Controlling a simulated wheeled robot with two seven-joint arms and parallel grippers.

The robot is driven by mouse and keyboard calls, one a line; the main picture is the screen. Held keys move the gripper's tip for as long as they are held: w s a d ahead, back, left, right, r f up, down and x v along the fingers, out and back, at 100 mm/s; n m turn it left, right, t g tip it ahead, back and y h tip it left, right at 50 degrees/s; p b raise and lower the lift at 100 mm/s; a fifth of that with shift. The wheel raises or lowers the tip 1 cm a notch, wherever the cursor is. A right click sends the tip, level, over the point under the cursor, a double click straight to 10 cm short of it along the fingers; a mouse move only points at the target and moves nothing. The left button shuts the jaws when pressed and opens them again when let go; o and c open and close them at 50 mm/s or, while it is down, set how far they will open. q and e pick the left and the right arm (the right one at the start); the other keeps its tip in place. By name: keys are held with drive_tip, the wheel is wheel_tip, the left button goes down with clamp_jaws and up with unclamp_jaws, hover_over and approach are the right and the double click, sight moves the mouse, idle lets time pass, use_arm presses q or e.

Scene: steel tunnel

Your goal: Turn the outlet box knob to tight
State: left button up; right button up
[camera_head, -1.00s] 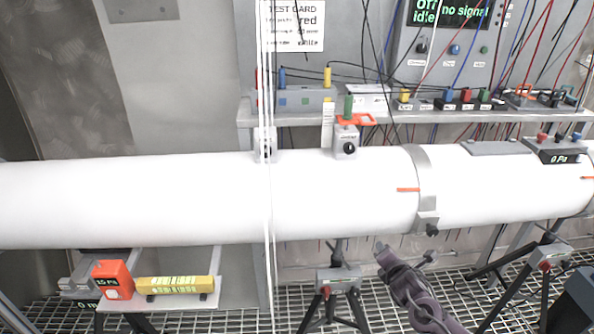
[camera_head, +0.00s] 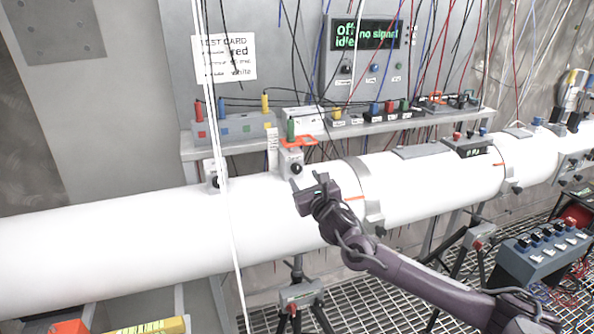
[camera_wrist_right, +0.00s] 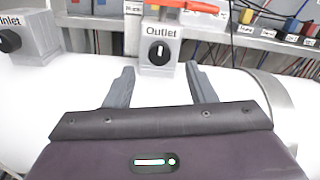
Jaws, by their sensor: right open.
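The outlet box (camera_head: 291,158) is a small grey box on top of the white pipe (camera_head: 130,235), with a black knob (camera_head: 296,168) on its front. In the right wrist view the box (camera_wrist_right: 159,37) is labelled "Outlet". Its round black knob (camera_wrist_right: 159,52) has a white mark that stands about upright. My right gripper (camera_head: 308,184) is close in front of the box, just below it in the head view. In the wrist view its open fingers (camera_wrist_right: 160,82) point at the box, one to each side of the knob, with nothing between them. My left gripper is not in view.
The inlet box (camera_head: 214,174) stands left on the pipe, also in the wrist view (camera_wrist_right: 22,38). White cords (camera_head: 228,215) hang before the pipe. A metal clamp (camera_head: 368,196) is at right.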

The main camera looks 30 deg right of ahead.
sight(298, 171)
drive_tip(key=p+x, duration=0.1)
drive_tip(key=x, duration=0.4)
drive_tip(key=shift+w+p, duration=0.3)
drive_tip(key=shift+w, duration=0.05)
drive_tip(key=c, duration=1)
drive_tip(key=shift+o, duration=0.2)
